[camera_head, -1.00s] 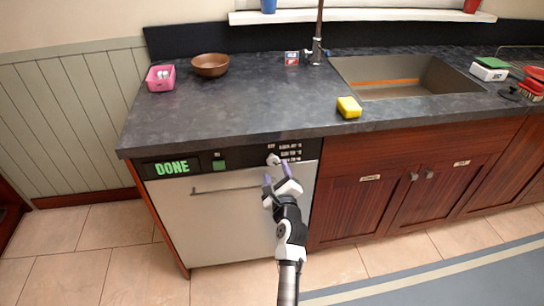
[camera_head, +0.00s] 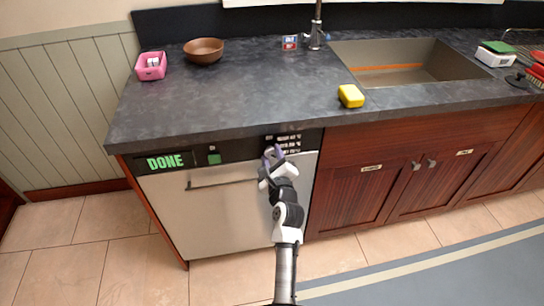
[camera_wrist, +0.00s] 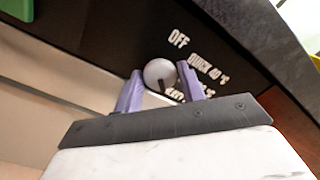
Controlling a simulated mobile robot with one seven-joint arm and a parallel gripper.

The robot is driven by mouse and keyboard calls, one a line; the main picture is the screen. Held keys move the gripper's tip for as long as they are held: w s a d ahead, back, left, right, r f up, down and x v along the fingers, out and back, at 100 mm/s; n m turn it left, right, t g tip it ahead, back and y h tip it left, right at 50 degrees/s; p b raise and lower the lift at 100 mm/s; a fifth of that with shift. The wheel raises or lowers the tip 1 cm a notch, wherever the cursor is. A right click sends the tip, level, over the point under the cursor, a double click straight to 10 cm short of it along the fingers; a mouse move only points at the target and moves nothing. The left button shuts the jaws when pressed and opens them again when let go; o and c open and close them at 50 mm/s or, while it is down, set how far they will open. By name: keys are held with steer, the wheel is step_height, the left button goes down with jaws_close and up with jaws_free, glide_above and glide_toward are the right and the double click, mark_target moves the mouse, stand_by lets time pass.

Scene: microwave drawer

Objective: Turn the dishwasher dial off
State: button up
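The dishwasher (camera_head: 225,215) is under the counter, with a black panel whose display (camera_head: 165,162) reads DONE in green. The dial (camera_wrist: 160,74) is a round light knob with a dark pointer mark, and the pointer is directed downward right, away from the OFF label (camera_wrist: 178,38). My gripper (camera_head: 272,153) is at the right part of the panel. In the wrist view my gripper (camera_wrist: 163,88) is open, its two purple fingers on either side of the dial. Whether the fingers touch it I cannot tell. In the head view my gripper mostly hides the dial.
The dishwasher handle (camera_head: 222,184) runs below the panel. A green button (camera_head: 214,158) is left of my gripper. The counter edge (camera_head: 220,136) overhangs just above. A yellow sponge (camera_head: 351,96), a wooden bowl (camera_head: 203,51) and a pink container (camera_head: 151,66) are on the counter.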

steer(key=c, duration=0.5)
steer(key=shift+c, duration=0.2)
steer(key=shift+n, duration=0.3)
steer(key=n+b, duration=0.2)
steer(key=n, duration=0.4)
steer(key=n+b, duration=0.3)
steer(key=n, duration=0.3)
steer(key=shift+n+b, duration=0.3)
steer(key=shift+b, duration=0.05)
steer(key=n+b, duration=0.4)
steer(key=n, duration=0.3)
steer(key=n+b, duration=0.2)
steer(key=n, duration=0.1)
steer(key=shift+n, duration=0.3)
steer(key=shift+r+n+b, duration=0.1)
steer(key=shift+n+b, duration=0.7)
steer(key=shift+n, duration=0.7)
